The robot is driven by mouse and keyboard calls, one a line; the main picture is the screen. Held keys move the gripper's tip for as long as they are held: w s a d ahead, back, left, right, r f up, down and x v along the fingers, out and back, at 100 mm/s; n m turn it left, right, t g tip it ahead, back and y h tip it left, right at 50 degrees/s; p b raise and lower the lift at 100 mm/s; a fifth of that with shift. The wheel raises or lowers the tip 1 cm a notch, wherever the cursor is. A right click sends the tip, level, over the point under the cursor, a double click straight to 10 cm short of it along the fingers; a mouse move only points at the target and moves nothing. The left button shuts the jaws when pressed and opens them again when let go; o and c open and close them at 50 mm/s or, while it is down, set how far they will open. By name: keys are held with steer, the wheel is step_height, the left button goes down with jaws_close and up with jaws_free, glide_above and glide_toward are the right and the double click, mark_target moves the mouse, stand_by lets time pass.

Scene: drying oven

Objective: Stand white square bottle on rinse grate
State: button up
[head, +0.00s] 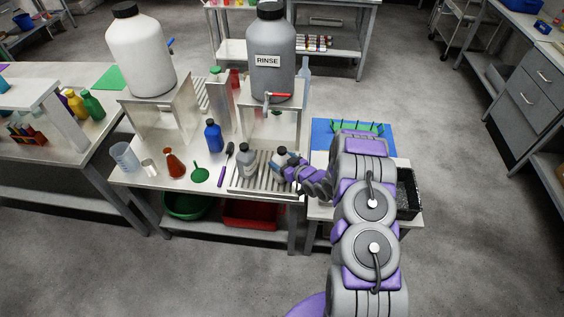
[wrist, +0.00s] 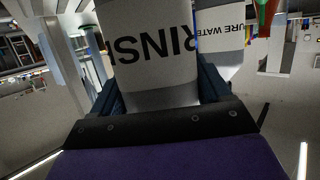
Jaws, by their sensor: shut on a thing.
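My gripper (head: 287,163) is low over the right part of the slatted rinse grate (head: 240,184). It is shut on a pale bottle with a dark cap, which I take to be the white square bottle (wrist: 155,75); my fingers and wrist hide most of it in the head view. In the wrist view the bottle sits between the dark fingers, and its face carries large letters reading "RINS". Whether its base touches the grate cannot be told. A second grey-white bottle (head: 247,160) with a dark cap stands upright on the grate, just left of my gripper.
The large grey RINSE carboy (head: 271,85) stands on a raised stand behind the grate. A blue bottle (head: 213,137), a green funnel (head: 200,174) and an amber bottle (head: 173,165) are to the left. A blue mat with a green rack (head: 357,128) is at the right.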

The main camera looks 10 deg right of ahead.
steer(key=o, duration=1.4)
